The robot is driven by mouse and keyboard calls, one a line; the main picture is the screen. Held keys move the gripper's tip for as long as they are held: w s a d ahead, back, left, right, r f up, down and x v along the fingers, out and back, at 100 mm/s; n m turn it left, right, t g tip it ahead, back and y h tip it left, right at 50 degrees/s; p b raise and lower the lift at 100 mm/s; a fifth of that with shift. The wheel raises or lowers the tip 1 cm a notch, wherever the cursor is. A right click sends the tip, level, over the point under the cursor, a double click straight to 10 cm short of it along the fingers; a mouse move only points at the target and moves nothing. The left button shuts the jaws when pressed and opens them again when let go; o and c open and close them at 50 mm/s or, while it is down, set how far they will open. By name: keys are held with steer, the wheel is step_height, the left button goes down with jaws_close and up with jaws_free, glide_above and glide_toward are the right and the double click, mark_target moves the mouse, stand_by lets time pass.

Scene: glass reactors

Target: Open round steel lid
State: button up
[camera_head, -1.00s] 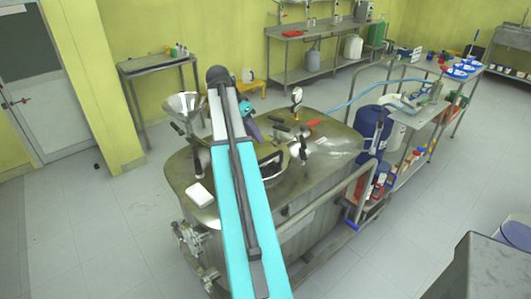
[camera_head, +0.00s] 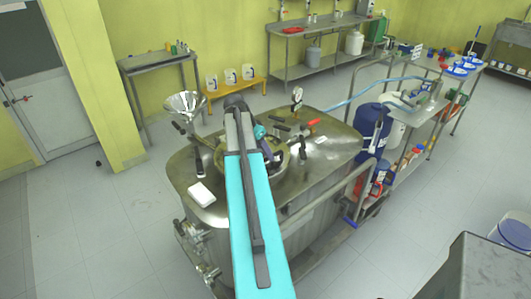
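The round steel lid (camera_head: 290,164) sits on top of a steel reactor tank (camera_head: 330,172). My cyan and grey arm crosses in front and hides the left part of the lid, so I cannot tell whether it is fully closed. My gripper (camera_head: 274,157) is at the end of the arm, low over the lid beside the arm link. It is mostly hidden and small, so I cannot see its fingers or whether it touches the lid.
A steel funnel (camera_head: 184,105) stands at the tank's back left. A white block (camera_head: 201,194) lies on the front left of the tank top. A gauge (camera_head: 296,97) and a red-handled valve (camera_head: 313,123) rise behind the lid. A blue drum (camera_head: 372,128) stands to the right.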

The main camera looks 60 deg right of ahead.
steer(key=shift+s+f, duration=0.1)
steer(key=shift+f, duration=0.1)
jaws_close()
steer(key=shift+d+r, duration=0.1)
steer(key=shift+r, duration=0.05)
